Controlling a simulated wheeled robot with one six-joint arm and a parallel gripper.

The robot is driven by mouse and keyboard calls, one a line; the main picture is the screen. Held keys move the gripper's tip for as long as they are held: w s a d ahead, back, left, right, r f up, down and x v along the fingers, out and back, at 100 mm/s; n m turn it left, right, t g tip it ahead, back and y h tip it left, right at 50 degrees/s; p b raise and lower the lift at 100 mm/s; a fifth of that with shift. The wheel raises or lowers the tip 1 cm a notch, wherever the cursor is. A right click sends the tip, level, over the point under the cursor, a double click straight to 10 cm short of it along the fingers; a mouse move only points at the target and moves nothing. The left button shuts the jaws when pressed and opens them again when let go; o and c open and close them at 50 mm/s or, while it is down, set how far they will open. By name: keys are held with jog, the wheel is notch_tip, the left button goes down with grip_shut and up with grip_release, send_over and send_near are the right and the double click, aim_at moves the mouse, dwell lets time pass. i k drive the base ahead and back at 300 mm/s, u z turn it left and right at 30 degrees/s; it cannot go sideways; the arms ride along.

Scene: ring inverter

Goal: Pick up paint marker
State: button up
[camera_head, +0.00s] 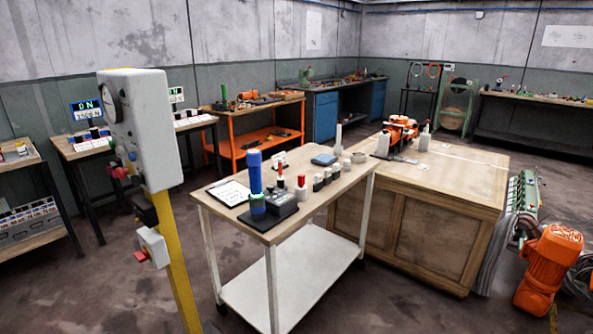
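A wooden-topped cart (232,212) with white legs stands in the middle of the view. No item on it can be told for sure as the paint marker. A thin red-topped upright piece (280,171) and a white piece with a red top (301,184) stand near the middle of the cart top, both small in view. My gripper is not in view.
A yellow post (178,262) with a grey control box (147,128) stands front left. A large wooden crate (425,245) adjoins the cart's right. An orange motor (552,262) sits lower right.

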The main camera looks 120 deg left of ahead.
aim_at(280, 161)
jog(key=k, duration=0.2)
jog(key=u, duration=3.45)
jog(key=i, duration=0.4)
jog(key=z, duration=0.75)
jog(key=i, duration=2.1)
jog(key=u, duration=0.5)
